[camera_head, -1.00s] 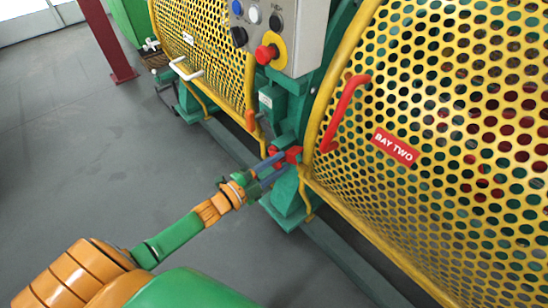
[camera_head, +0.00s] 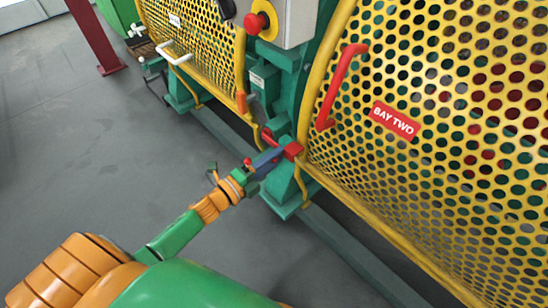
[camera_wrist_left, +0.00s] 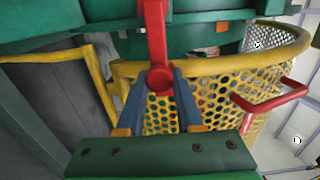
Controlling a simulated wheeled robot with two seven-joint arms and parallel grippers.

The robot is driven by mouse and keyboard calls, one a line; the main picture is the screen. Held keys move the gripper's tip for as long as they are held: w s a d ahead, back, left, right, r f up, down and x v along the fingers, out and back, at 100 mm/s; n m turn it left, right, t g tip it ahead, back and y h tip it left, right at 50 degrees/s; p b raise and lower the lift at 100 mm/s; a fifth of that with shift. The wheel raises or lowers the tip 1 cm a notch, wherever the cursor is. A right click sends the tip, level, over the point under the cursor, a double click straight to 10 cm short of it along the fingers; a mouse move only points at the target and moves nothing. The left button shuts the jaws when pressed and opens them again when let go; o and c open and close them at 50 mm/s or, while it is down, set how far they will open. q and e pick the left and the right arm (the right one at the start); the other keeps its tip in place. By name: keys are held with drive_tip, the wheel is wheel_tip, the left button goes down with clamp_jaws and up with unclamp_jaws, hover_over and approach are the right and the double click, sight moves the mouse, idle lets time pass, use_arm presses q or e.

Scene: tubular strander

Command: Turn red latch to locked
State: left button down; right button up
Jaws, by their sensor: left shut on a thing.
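The red latch (camera_head: 292,150) is at the lower left edge of the right-hand yellow perforated cover, by the green frame. The fingers partly hide the latch end in the head view. My right gripper is not in view.
The right-hand yellow cover (camera_head: 440,185) carries a red handle (camera_head: 342,85) and a BAY TWO sign (camera_head: 394,120). A grey control box (camera_head: 290,25) with a red button stands above the latch. A second yellow cover (camera_head: 205,55) is at left. Grey floor (camera_head: 90,150) is clear at left.

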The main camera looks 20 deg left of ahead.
use_arm(q)
drive_tip(key=shift+f, duration=0.15)
drive_tip(key=c, duration=0.6)
unclamp_jaws()
drive_tip(key=shift+o, duration=0.2)
drive_tip(key=v, duration=0.7)
drive_tip(key=shift+s, duration=0.1)
